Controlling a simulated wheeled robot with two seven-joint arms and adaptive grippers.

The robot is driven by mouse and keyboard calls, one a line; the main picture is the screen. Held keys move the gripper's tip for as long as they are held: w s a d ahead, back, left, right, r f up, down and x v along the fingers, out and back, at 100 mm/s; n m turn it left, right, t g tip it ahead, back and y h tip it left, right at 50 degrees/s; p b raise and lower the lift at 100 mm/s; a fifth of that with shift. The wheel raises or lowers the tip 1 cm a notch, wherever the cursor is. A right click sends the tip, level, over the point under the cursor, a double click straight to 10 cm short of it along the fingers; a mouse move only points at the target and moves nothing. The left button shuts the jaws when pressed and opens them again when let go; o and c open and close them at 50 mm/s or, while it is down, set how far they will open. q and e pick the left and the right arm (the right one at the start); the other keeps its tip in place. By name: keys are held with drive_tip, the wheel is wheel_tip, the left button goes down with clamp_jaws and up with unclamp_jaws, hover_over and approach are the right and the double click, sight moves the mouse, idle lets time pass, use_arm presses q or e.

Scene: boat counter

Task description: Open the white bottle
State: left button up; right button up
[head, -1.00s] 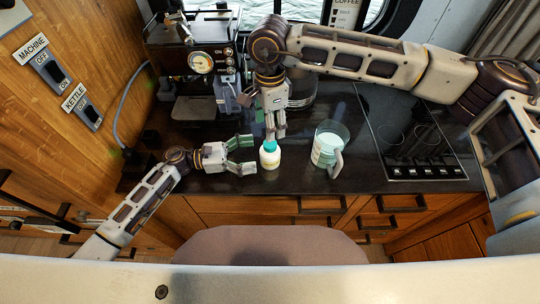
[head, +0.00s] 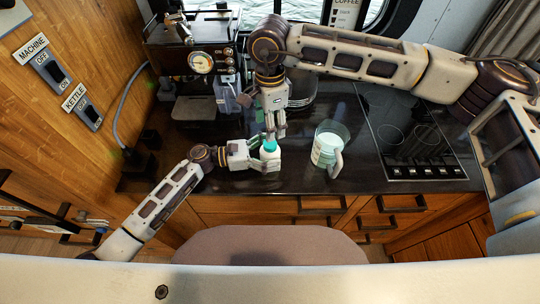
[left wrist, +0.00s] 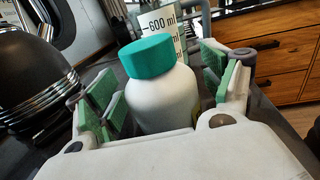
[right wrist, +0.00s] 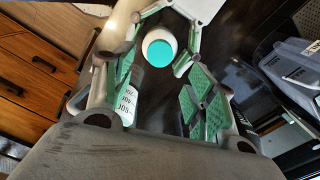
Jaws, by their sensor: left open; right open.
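The white bottle (left wrist: 162,100) stands upright on the dark counter with its teal cap (left wrist: 148,56) on. In the head view the cap (head: 269,146) shows between my two grippers. My left gripper (head: 262,156) is open, with its fingers on either side of the bottle body; I cannot tell whether the green pads touch it. My right gripper (head: 272,133) is open and points down from above, its fingertips near the cap. In the right wrist view the cap (right wrist: 159,53) lies beyond the fingers, with my left gripper around the bottle.
The coffee machine (head: 195,55) is at the back left. A dark cooktop (head: 420,140) is at the right. The counter's front edge is just before the bottle.

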use_arm(q)
drive_tip(key=shift+c, duration=0.4)
clamp_jaws()
use_arm(e)
drive_tip(key=shift+s+a+f, duration=0.1)
drive_tip(key=shift+s+f, duration=0.35)
drive_tip(key=shift+f, duration=0.35)
drive_tip(key=shift+s+a+f+g, duration=0.2)
drive_tip(key=shift+s+a+g, duration=0.1)
drive_tip(key=shift+a, duration=0.15)
drive_tip(key=shift+a+r+y, duration=0.1)
drive_tip(key=shift+a+y, duration=0.1)
drive_tip(key=shift+y, duration=0.1)
drive_tip(key=m, duration=0.2)
drive_tip(key=r+m, duration=0.1)
drive_tip(key=m, duration=0.1)
drive_tip(key=shift+w+r, duration=0.2)
drive_tip(key=shift+w, duration=0.2)
drive_tip(key=m, duration=0.4)
drive_tip(key=shift+w+d+r, duration=0.25)
drive_tip(key=shift+r, duration=0.05)
drive_tip(key=m, duration=0.5)
drive_tip(key=shift+w+d, duration=0.15)
drive_tip(key=shift+d, duration=0.2)
drive_tip(key=m, duration=0.4)
drive_tip(key=shift+d+m, duration=0.15)
drive_tip(key=shift+m, duration=0.25)
